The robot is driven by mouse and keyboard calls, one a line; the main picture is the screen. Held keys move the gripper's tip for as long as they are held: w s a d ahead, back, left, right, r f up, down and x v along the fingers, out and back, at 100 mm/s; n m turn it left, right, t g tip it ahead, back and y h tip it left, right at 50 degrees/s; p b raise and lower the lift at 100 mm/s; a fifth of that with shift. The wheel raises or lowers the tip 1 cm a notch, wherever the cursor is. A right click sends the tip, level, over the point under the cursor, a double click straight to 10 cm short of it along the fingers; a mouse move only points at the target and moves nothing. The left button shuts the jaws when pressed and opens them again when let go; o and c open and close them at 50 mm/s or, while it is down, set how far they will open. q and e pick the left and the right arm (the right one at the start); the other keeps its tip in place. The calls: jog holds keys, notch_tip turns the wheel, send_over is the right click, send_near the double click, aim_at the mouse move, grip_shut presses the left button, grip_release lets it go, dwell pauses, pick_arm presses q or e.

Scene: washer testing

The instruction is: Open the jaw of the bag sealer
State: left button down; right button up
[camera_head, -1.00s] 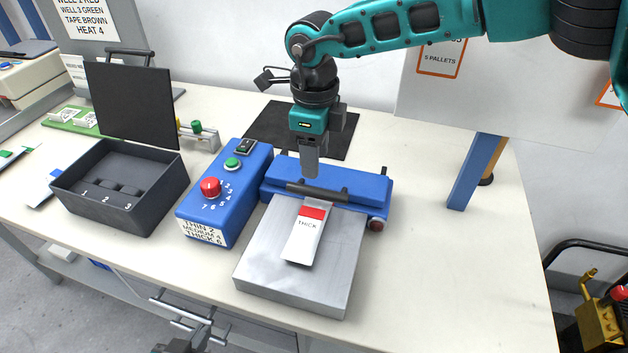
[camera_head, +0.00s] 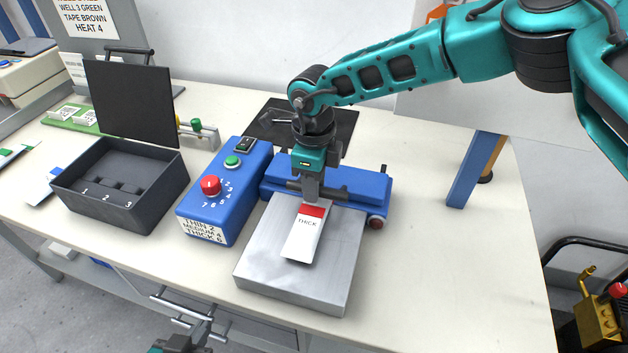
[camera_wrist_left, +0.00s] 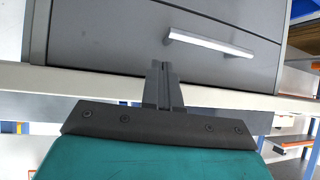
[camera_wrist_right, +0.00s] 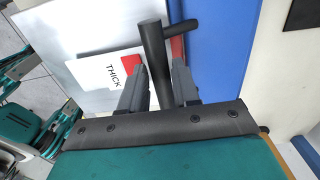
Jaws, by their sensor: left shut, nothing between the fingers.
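The blue bag sealer (camera_head: 345,178) stands on the table, with a dark handle bar (camera_head: 330,194) along its front. The bar also shows in the right wrist view (camera_wrist_right: 153,50). The sealer's jaw looks down. My right gripper (camera_head: 309,200) points down at the bar. In the right wrist view its fingers (camera_wrist_right: 158,85) stand apart with the bar between them; whether they press on it I cannot tell. A white pouch (camera_head: 303,235) marked THICK, with a red band, lies on the metal plate at the sealer. My left gripper (camera_wrist_left: 163,75) is shut and empty, low before drawers.
A blue control box (camera_head: 225,190) with a red knob (camera_head: 211,186) stands left of the sealer. A dark tray (camera_head: 120,185) with numbered wells is further left. A blue post (camera_head: 470,170) stands at the right. The table between sealer and post is clear.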

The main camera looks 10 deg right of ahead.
grip_shut()
jog(key=shift+w+r, duration=0.1)
dwell(0.3)
